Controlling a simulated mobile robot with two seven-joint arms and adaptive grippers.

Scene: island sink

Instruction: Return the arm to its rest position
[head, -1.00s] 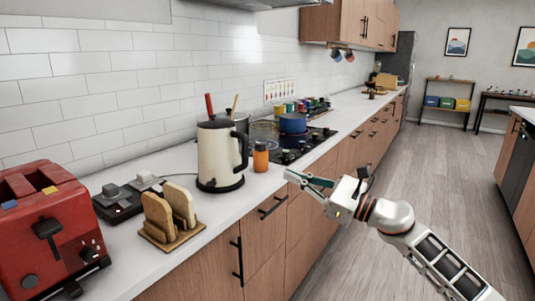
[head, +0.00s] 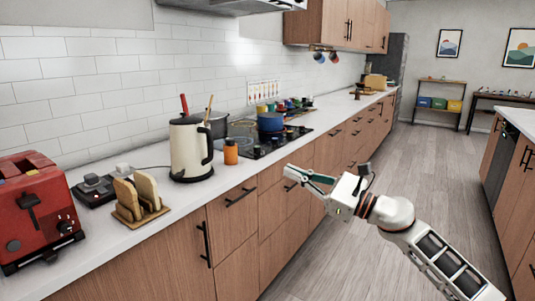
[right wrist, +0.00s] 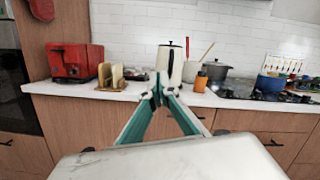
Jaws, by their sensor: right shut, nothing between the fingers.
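My right gripper (head: 289,172) is shut and empty. In the head view it hangs in front of the wooden drawers (head: 291,190), a little right of the counter edge, with its arm coming in from the lower right. In the right wrist view its green fingers meet at the tips (right wrist: 160,91), in front of the cream kettle (right wrist: 170,65). The kettle also stands on the counter in the head view (head: 188,150), apart from the gripper. My left gripper is not in view.
The white counter (head: 165,222) holds a red toaster (head: 35,205), a toast rack (head: 140,198), an orange jar (head: 231,152) and a hob with a blue pot (head: 270,122). The wooden floor (head: 410,190) is clear in the aisle. Cabinets stand at the right.

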